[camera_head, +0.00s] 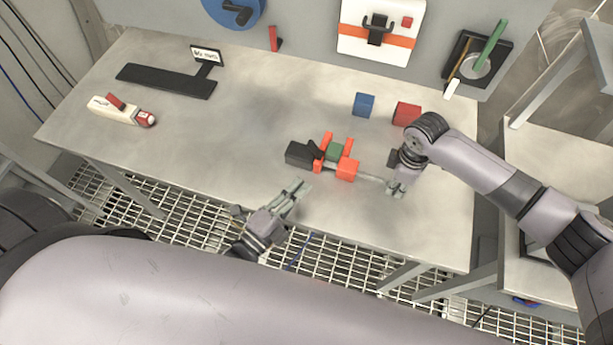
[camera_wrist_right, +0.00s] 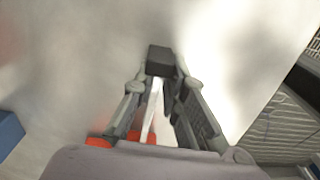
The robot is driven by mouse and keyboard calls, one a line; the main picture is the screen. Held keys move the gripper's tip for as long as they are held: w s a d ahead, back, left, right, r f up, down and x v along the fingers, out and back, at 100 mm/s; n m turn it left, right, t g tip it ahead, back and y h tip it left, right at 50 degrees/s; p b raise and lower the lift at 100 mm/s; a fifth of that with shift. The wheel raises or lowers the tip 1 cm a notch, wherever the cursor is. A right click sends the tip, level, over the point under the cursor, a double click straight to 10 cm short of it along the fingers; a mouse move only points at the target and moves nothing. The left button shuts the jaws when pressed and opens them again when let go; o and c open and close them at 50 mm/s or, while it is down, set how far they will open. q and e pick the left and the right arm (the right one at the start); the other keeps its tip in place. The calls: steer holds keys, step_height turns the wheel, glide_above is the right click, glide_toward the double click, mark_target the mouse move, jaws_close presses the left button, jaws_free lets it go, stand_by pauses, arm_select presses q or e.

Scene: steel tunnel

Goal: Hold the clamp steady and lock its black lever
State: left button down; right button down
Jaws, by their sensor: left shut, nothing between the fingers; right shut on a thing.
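The clamp (camera_head: 347,169) lies on the steel workbench (camera_head: 210,150), with orange jaws, a black body at its left end and a pale bar running right. A small dark piece (camera_head: 315,149), which looks like the black lever, stands up by the black body; I cannot tell its exact position. A green block (camera_head: 334,151) sits between the orange jaws. My right gripper (camera_head: 394,190) is shut on the bar's right end; in the right wrist view (camera_wrist_right: 160,75) the bar runs between its fingers. My left gripper (camera_head: 301,188) is shut and empty, in front of the clamp, apart from it.
A blue cube (camera_head: 364,104) and a red cube (camera_head: 406,113) stand behind the clamp. A black stand with a sign (camera_head: 166,81) and a white-and-red tool (camera_head: 120,110) lie at the left. Panel fixtures line the back wall. The bench's left middle is clear.

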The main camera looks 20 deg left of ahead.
stand_by(0.3)
steer(key=c, duration=1.5)
jaws_free()
steer(key=shift+c, duration=0.2)
